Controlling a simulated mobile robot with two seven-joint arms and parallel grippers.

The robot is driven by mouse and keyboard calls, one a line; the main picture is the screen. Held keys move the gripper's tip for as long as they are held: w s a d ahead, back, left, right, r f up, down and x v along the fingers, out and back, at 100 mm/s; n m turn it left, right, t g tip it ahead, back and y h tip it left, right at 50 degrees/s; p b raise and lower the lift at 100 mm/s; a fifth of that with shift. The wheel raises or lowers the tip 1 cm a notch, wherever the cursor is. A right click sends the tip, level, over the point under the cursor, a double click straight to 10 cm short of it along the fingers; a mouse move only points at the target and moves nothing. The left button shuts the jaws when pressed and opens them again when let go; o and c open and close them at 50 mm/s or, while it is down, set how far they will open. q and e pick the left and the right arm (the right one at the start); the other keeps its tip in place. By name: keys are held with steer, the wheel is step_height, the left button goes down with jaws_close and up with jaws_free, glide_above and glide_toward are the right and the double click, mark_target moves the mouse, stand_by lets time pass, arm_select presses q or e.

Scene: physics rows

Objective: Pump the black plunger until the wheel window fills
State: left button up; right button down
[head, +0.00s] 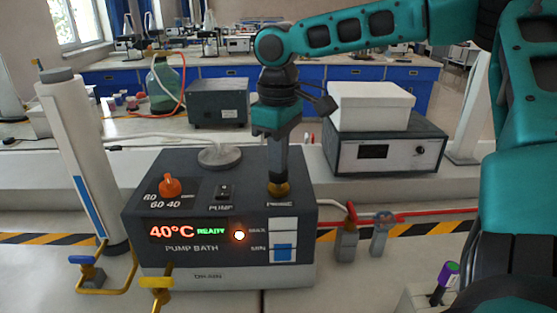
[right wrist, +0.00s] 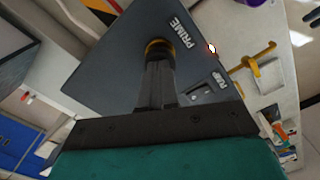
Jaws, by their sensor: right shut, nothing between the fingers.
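The dark pump bath (head: 140,215) stands on the bench, its display reading 40°C READY. At its PRIME label is a brass collar (head: 279,190), which also shows in the right wrist view (right wrist: 158,46). My right gripper (head: 279,178) points straight down over this collar, shut, its fingertips at or touching it. The black plunger cannot be told apart from the dark fingers covering it. The level window (head: 283,240) on the front, marked MAX and MIN, shows pale upper segments and a blue segment low down near MIN. I see no wheel in it. My left gripper is not in view.
An orange knob (head: 170,186) and a PUMP rocker switch (head: 225,191) are on the bath's top. A white column (head: 85,160) stands left, with blue and yellow valve handles nearby. Small valves (head: 347,235) and red tubing lie right. A white-topped box (head: 370,107) stands behind.

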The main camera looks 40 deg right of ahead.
steer(key=shift+r, duration=0.1)
steer(key=shift+r+p, duration=0.3)
steer(key=shift+r, duration=1.45)
steer(key=shift+r, duration=2.55)
